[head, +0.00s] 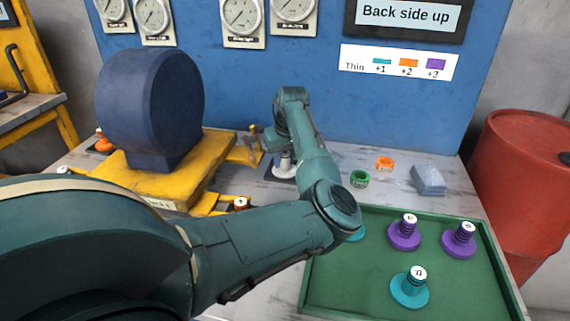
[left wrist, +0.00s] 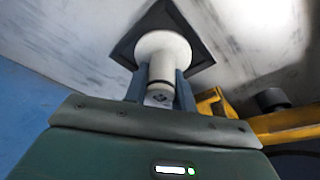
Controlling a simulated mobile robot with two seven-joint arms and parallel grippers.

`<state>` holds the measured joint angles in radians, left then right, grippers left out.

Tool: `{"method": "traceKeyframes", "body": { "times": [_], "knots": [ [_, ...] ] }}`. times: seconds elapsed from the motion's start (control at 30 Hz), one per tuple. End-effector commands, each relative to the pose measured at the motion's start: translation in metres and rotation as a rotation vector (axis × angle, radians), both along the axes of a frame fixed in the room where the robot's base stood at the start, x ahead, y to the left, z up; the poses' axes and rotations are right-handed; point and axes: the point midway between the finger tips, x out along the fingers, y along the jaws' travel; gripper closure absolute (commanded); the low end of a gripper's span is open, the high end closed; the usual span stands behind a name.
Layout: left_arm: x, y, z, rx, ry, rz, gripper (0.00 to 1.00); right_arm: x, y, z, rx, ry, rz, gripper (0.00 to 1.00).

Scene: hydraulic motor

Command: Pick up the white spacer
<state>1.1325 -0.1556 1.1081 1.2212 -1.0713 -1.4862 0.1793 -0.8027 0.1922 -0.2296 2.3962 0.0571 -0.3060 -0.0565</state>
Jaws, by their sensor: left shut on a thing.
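The white spacer (head: 283,166) is at the dark square pad on the table, behind my left forearm in the head view. In the left wrist view the white spacer (left wrist: 163,50) shows its round flange against the dark square pad (left wrist: 193,52) and its stem towards me. My left gripper (left wrist: 160,88) is shut on the stem, one finger on each side. I cannot tell whether the flange touches the pad. In the head view the fingers are mostly hidden by my arm. My right gripper is not in view.
A green tray (head: 312,289) at the right holds purple and teal spacers. A green ring (head: 359,179), an orange ring (head: 385,163) and a grey-blue block (head: 428,180) lie behind it. A blue motor (head: 150,105) on a yellow base stands left. A red barrel (head: 520,180) is far right.

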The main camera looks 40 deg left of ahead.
Motion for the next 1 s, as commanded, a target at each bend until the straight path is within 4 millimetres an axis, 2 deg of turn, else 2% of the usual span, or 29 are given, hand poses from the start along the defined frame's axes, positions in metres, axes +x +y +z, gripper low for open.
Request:
{"method": "traceKeyframes", "body": {
  "times": [0.27,0.47,0.77,1.0],
  "knots": [
    [0.001,0.0,0.008,0.001,-0.002,0.0,1.0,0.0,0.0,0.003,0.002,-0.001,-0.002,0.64],
    [0.0,0.0,0.033,0.002,-0.002,0.001,1.0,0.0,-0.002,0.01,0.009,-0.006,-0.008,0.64],
    [0.001,0.001,0.105,0.003,-0.004,0.0,1.0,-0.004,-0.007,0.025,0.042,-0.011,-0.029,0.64],
    [0.001,0.001,0.173,0.003,-0.004,0.0,1.0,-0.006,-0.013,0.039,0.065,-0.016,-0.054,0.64]
  ]
}}
